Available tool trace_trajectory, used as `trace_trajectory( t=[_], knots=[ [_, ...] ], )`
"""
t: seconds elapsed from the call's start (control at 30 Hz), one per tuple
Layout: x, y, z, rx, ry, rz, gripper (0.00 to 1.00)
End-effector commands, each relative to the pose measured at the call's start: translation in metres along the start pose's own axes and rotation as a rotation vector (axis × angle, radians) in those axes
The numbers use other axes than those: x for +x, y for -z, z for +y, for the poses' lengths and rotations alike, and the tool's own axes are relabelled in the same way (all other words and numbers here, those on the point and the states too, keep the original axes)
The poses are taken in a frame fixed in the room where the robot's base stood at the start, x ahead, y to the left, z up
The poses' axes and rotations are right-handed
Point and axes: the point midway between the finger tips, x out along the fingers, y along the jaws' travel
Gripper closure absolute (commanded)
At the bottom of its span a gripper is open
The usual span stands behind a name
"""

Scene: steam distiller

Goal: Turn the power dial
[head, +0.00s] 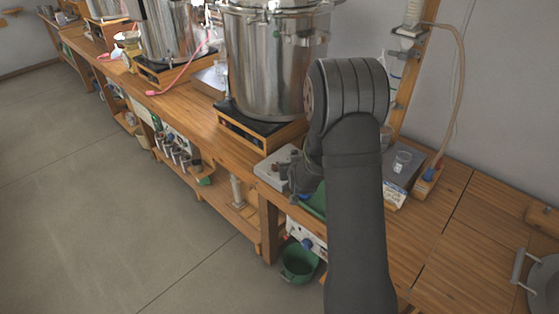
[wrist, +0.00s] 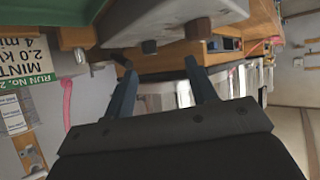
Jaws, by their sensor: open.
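A grey box (head: 274,170) sits at the front edge of the wooden bench, beside my gripper. In the wrist view a grey body (wrist: 175,16) with a dark round knob (wrist: 197,28) and a smaller one (wrist: 148,46) lies just beyond my fingertips. A white panel (head: 293,229) with a blue knob (head: 307,243) is under the bench. I cannot tell which knob is the power dial. My gripper (wrist: 160,64) is open, with nothing between its fingers. In the head view my own arm mostly hides it, and contact with the knobs cannot be made out.
A large steel pot (head: 265,70) stands on a black-topped wooden base behind the box. A green bucket (head: 299,264) is under the bench. A sign with writing (wrist: 55,60) shows at left in the wrist view. The floor (head: 110,190) is clear.

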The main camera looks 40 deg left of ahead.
Motion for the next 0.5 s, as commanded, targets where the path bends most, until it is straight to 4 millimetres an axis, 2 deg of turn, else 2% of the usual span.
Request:
trace_trajectory(
  t=[0.03,0.1,0.2,0.23,0.3,0.37,0.43,0.5],
  knots=[
    [0.010,0.019,-0.040,-0.047,0.055,-0.014,0.48],
    [0.020,0.041,-0.091,-0.122,0.124,-0.052,0.48],
    [0.024,0.067,-0.152,-0.240,0.208,-0.111,0.48],
    [0.025,0.073,-0.167,-0.278,0.229,-0.129,0.48],
    [0.024,0.087,-0.195,-0.372,0.274,-0.175,0.48],
    [0.023,0.096,-0.209,-0.459,0.306,-0.216,0.48],
    [0.022,0.105,-0.216,-0.564,0.341,-0.269,0.48],
    [0.021,0.113,-0.214,-0.672,0.373,-0.325,0.48]
  ],
)
